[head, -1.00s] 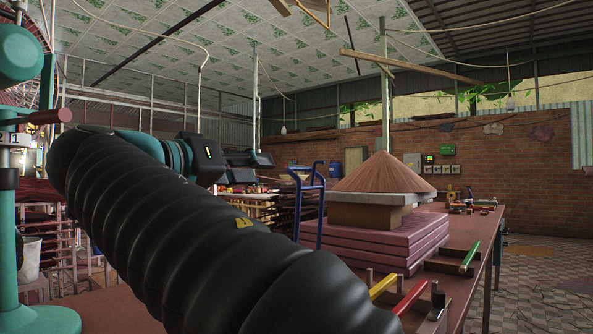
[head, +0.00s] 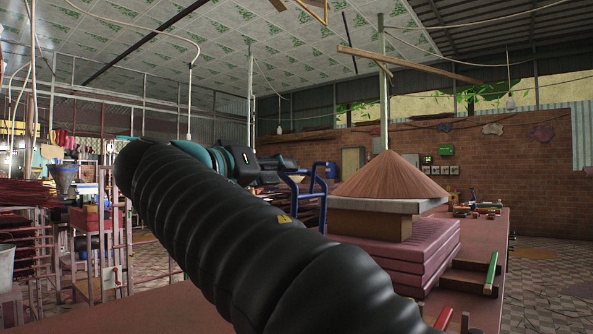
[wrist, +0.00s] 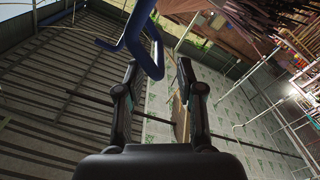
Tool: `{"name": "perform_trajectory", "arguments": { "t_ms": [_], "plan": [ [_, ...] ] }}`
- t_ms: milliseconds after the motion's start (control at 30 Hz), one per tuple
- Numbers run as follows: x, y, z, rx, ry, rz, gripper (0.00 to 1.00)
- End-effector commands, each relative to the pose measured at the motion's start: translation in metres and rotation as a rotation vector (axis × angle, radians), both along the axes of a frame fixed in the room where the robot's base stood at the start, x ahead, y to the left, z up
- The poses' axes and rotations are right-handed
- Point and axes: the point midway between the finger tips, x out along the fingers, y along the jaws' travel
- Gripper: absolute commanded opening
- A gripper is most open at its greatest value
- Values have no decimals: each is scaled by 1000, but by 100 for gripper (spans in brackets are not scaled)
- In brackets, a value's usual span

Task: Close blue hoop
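The blue hoop (head: 307,193) is a bent blue tube standing up beside the stacked purple boards, left of the cone-shaped pile. Its lower part is hidden behind my black arm. My gripper (head: 288,163) is at the hoop's upper left in the head view, and its fingers are too small there to read. In the wrist view my gripper (wrist: 158,64) is open, with its two dark fingers apart. The blue hoop (wrist: 133,42) bends down from the top, and its lower curve shows between the fingertips. I cannot tell whether it touches them.
A brown cone-shaped pile (head: 391,178) sits on a grey slab above the purple boards (head: 405,257) on the long table. A green bar (head: 491,273) lies at the table's right edge. Racks (head: 110,235) stand at the left. Tiled floor is open at the right.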

Motion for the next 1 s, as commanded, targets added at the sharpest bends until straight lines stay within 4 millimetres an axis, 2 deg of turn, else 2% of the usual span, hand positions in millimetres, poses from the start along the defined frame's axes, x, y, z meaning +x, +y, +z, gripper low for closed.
{"name": "perform_trajectory", "arguments": {
  "t_ms": [100,300,500,767,900,933,1000],
  "plan": [
    [18,-15,1,0,0,-6,37],
    [38,-31,1,0,1,-5,37],
    [47,-37,0,0,-1,-3,37],
    [47,-38,0,1,-1,-2,37],
    [47,-38,0,1,-1,-2,5],
    [47,-38,0,1,-1,-2,0],
    [47,-38,0,1,-1,-2,0]
  ]
}}
